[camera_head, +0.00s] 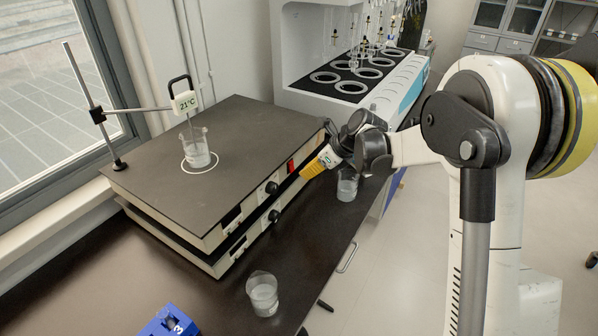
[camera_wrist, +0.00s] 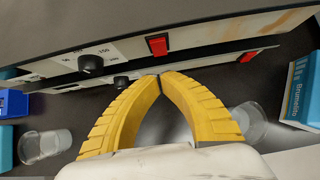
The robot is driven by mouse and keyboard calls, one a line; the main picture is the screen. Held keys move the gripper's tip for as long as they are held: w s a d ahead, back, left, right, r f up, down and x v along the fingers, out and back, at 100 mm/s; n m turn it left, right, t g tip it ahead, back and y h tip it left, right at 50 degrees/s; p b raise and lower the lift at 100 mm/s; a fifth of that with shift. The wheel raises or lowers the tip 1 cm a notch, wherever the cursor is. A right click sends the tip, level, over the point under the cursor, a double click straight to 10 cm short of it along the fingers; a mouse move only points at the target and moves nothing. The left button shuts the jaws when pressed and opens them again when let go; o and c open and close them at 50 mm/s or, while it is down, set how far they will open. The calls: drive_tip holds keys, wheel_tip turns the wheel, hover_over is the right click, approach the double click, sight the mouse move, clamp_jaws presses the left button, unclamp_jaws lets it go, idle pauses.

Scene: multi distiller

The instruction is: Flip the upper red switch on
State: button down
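The upper red switch (camera_wrist: 158,45) sits on the pale front panel of the upper hotplate, right of a black knob (camera_wrist: 91,64) in the wrist view. It also shows in the head view (camera_head: 291,166). A lower red switch (camera_wrist: 250,56) is on the unit below, farther right in the wrist view. My gripper (camera_wrist: 160,75) has its yellow ribbed fingers shut, tips together, with nothing between them. The tips appear just below the upper switch in the wrist view; whether they touch the panel I cannot tell. In the head view my gripper (camera_head: 303,174) is beside the switch.
A beaker (camera_head: 197,148) stands on the hotplate's dark top (camera_head: 245,125) below a 21°C thermometer (camera_head: 185,103). One beaker (camera_head: 263,294) stands on the bench in front, another (camera_head: 347,186) behind my gripper. A blue box (camera_head: 168,322) is at the front edge.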

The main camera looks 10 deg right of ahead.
drive_tip(key=p+v, duration=0.3)
drive_tip(key=v, duration=0.7)
